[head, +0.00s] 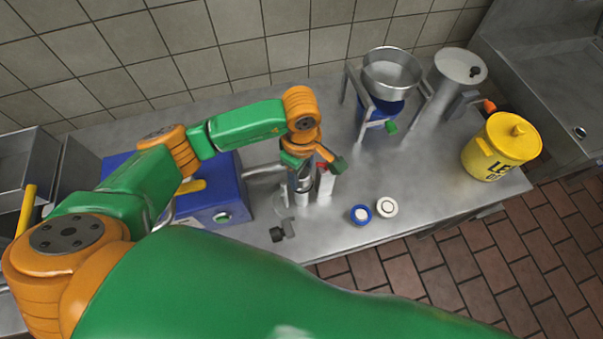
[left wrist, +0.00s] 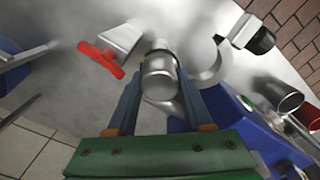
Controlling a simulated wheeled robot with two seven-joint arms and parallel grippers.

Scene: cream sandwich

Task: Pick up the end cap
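A clear touch does not show. I cannot tell for certain whether this silver piece is the end cap. A blue ring with a pale centre (head: 360,214) and a white ring (head: 386,207) lie on the counter to the right of the gripper. My right gripper is not in view.
The blue machine (head: 228,190) stands left of the gripper. A red-handled part (left wrist: 101,60) is close to the left finger. A metal bowl on a stand (head: 392,72), a steel pot (head: 460,66) and a yellow lidded pot (head: 500,147) stand to the right. Counter between is partly clear.

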